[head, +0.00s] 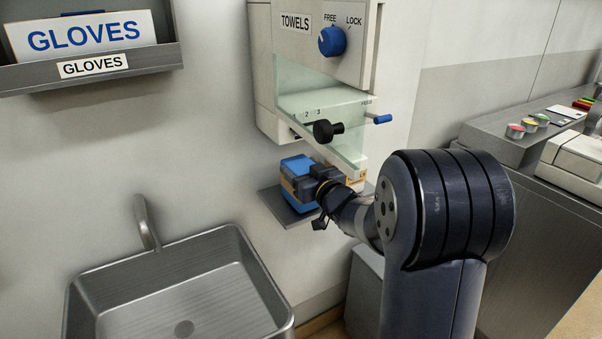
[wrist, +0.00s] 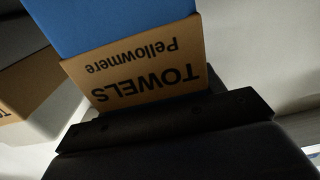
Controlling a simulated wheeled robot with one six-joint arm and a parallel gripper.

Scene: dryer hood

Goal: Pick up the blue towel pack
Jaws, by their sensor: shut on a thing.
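The blue towel pack (head: 297,166) is at the small grey shelf (head: 270,201) under the towel dispenser (head: 318,80). My gripper (head: 308,186) is shut on the pack and partly hides it. In the wrist view the pack's blue side (wrist: 110,22) and its brown band (wrist: 140,70) reading "TOWELS Pellowmere" fill the upper middle, close against a dark bar of my gripper (wrist: 165,122). Whether the pack rests on the shelf or is just above it I cannot tell.
A steel sink (head: 180,290) with a faucet (head: 147,222) lies at the lower left. A gloves box (head: 85,38) hangs at the upper left. The dispenser's black knob (head: 325,131) and blue-tipped lever (head: 381,119) stick out just above my gripper. A grey counter (head: 520,160) stands at the right.

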